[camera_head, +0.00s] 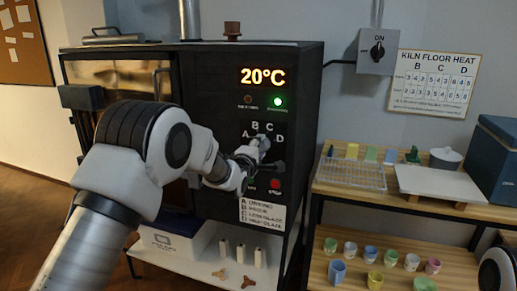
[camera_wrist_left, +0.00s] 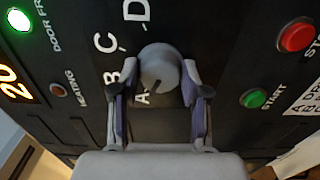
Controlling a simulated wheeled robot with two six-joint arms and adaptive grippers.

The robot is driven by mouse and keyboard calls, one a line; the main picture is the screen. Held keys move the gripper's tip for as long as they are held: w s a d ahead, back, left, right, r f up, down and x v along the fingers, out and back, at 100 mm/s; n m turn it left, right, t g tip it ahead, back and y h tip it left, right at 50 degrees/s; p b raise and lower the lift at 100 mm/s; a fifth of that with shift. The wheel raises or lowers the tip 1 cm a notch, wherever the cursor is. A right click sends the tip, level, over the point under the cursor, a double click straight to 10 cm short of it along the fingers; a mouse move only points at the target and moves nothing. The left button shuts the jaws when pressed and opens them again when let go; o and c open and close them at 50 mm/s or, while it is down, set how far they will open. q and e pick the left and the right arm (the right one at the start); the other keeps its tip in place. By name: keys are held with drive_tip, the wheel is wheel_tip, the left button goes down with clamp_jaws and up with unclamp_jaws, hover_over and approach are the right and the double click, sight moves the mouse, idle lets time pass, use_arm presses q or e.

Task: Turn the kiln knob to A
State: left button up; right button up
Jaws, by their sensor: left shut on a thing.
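The black kiln (camera_head: 300,85) shows 20°C on its display. Its grey round kiln knob (camera_head: 263,143) sits on the front panel below an arc of white letters A, B, C and D. In the left wrist view the knob (camera_wrist_left: 160,66) lies between the two fingers, with the letter A close to its lower left. My left gripper (camera_head: 257,154) is shut on the knob; its fingers also show in the wrist view (camera_wrist_left: 157,80). A small dark mark shows on the knob's face, but I cannot tell surely which letter it points to. My right gripper is out of view.
A green lamp (camera_head: 278,102) is lit on the panel. A red button (camera_head: 275,184) and a green START button (camera_wrist_left: 254,98) are near the knob. A wall switch (camera_head: 377,50) and heat chart (camera_head: 433,83) hang right. A shelf (camera_head: 340,190) with cups stands right.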

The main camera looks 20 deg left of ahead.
use_arm(q)
drive_tip(key=shift+r, duration=0.2)
drive_tip(key=o, duration=1.1)
drive_tip(key=shift+d, duration=0.1)
drive_tip(key=shift+o, duration=0.2)
drive_tip(key=shift+w+d+f, duration=0.1)
drive_tip(key=shift+w+f, duration=0.05)
drive_tip(key=s, duration=1.2)
drive_tip(key=shift+a, duration=0.2)
